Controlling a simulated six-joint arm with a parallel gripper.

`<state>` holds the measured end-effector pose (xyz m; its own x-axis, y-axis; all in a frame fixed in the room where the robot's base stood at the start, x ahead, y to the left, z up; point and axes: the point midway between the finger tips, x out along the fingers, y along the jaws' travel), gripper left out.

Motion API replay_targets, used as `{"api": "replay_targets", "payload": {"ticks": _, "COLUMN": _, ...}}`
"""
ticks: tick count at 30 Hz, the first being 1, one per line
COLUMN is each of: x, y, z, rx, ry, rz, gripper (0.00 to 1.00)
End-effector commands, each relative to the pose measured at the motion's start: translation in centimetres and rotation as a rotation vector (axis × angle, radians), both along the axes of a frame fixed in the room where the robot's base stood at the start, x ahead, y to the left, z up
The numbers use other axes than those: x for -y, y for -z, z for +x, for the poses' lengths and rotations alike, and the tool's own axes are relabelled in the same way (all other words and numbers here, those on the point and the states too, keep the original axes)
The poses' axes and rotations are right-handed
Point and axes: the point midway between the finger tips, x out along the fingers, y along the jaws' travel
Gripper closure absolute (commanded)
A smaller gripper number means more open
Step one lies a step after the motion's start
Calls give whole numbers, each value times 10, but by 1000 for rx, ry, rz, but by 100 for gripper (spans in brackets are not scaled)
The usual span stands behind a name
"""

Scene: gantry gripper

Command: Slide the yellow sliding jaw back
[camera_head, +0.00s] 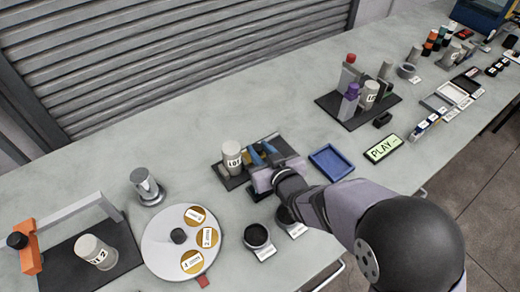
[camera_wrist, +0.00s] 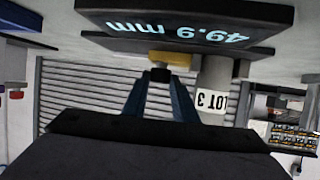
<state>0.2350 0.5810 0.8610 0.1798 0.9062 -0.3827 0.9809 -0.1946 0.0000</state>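The yellow sliding jaw (camera_wrist: 170,58) shows in the wrist view as a small yellow block under a dark gauge bar with the display "49.9 mm" (camera_wrist: 175,28), seen upside down. My gripper (camera_wrist: 160,78) points at it with two blue-grey fingers. A small black piece sits between the fingertips, just below the yellow block. I cannot tell whether the fingers press on it or what it belongs to. In the head view my gripper (camera_head: 264,154) is over the gauge's dark base, and it and my arm hide most of the gauge. A grey cylinder marked LOT 3 (camera_wrist: 212,88) stands beside the jaw.
A blue tray (camera_head: 331,162) and a green PLAY sign (camera_head: 383,149) lie to the right. Dark round cups (camera_head: 257,237) stand in front. A turntable with labelled discs (camera_head: 181,240) is at left. A fixture board (camera_head: 335,104) stands behind right. Bare table lies behind the gauge.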

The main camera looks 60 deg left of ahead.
Motion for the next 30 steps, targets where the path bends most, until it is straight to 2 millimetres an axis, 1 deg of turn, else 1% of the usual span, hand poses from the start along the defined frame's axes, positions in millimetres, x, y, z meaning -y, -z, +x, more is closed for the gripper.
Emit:
{"api": "replay_targets", "payload": {"ticks": 1, "x": 0, "y": 0, "z": 0, "rx": 0, "ry": 0, "rz": 0, "gripper": 88}}
{"api": "replay_targets", "payload": {"ticks": 2, "x": 0, "y": 0, "z": 0, "rx": 0, "ry": 0, "rz": 0, "gripper": 95}}
{"api": "replay_targets", "payload": {"ticks": 3, "x": 0, "y": 0, "z": 0, "rx": 0, "ry": 0, "rz": 0, "gripper": 100}}
{"api": "replay_targets", "payload": {"ticks": 6, "x": 0, "y": 0, "z": 0, "rx": 0, "ry": 0, "rz": 0, "gripper": 100}}
{"api": "replay_targets", "payload": {"ticks": 8, "x": 0, "y": 0, "z": 4, "rx": 0, "ry": 1, "rz": 1, "gripper": 100}}
{"api": "replay_targets", "payload": {"ticks": 13, "x": 0, "y": 0, "z": 30, "rx": 0, "ry": 4, "rz": 2, "gripper": 100}}
{"api": "replay_targets", "payload": {"ticks": 16, "x": 0, "y": 0, "z": 40, "rx": 0, "ry": 4, "rz": 2, "gripper": 100}}
{"api": "replay_targets", "payload": {"ticks": 25, "x": 1, "y": -1, "z": 44, "rx": 0, "ry": 5, "rz": 2, "gripper": 100}}
{"api": "replay_targets", "payload": {"ticks": 26, "x": 1, "y": -1, "z": 44, "rx": 0, "ry": 6, "rz": 2, "gripper": 71}}
{"api": "replay_targets", "payload": {"ticks": 27, "x": 1, "y": -1, "z": 44, "rx": 0, "ry": 6, "rz": 2, "gripper": 61}}
{"api": "replay_targets", "payload": {"ticks": 28, "x": 1, "y": -1, "z": 44, "rx": 0, "ry": 5, "rz": 2, "gripper": 57}}
{"api": "replay_targets", "payload": {"ticks": 30, "x": 1, "y": -1, "z": 43, "rx": 0, "ry": 4, "rz": 1, "gripper": 57}}
